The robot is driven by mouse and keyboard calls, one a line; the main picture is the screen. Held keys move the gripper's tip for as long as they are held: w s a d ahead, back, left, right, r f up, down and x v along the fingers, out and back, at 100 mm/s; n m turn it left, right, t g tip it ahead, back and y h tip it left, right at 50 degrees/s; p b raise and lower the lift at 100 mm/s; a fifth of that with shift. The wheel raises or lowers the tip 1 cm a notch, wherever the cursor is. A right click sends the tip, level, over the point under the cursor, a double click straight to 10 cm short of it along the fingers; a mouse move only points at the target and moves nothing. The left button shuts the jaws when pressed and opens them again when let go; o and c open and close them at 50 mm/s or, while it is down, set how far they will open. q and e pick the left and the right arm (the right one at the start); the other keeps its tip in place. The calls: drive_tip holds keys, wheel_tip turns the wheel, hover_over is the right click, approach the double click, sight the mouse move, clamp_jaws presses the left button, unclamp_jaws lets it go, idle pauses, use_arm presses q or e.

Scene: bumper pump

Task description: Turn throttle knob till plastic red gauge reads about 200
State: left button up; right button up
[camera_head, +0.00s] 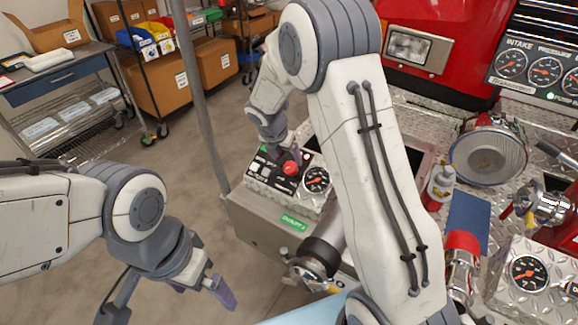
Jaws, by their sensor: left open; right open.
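A small metal control panel (284,196) stands in the middle of the view. It carries a red knob (290,168) and, to the right of it, a round black gauge (316,180) with a red needle. The gauge is too small to read. My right gripper (281,150) reaches down over the panel at the red knob. It is open, and its fingertips are partly hidden, so I cannot tell whether they touch the knob. My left gripper (168,302) is open and empty at the lower left, away from the panel.
My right arm crosses the middle of the view. A second gauge (528,274) sits on a metal box at the lower right. Intake gauges (545,71), a lamp (488,154) and a bottle (440,184) are on the right. Shelves with boxes (165,75) stand behind.

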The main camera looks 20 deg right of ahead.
sight(290, 167)
drive_tip(key=x, duration=0.6)
drive_tip(key=shift+f, duration=0.25)
drive_tip(key=shift+c, duration=0.3)
clamp_jaws()
drive_tip(key=shift+b, duration=0.3)
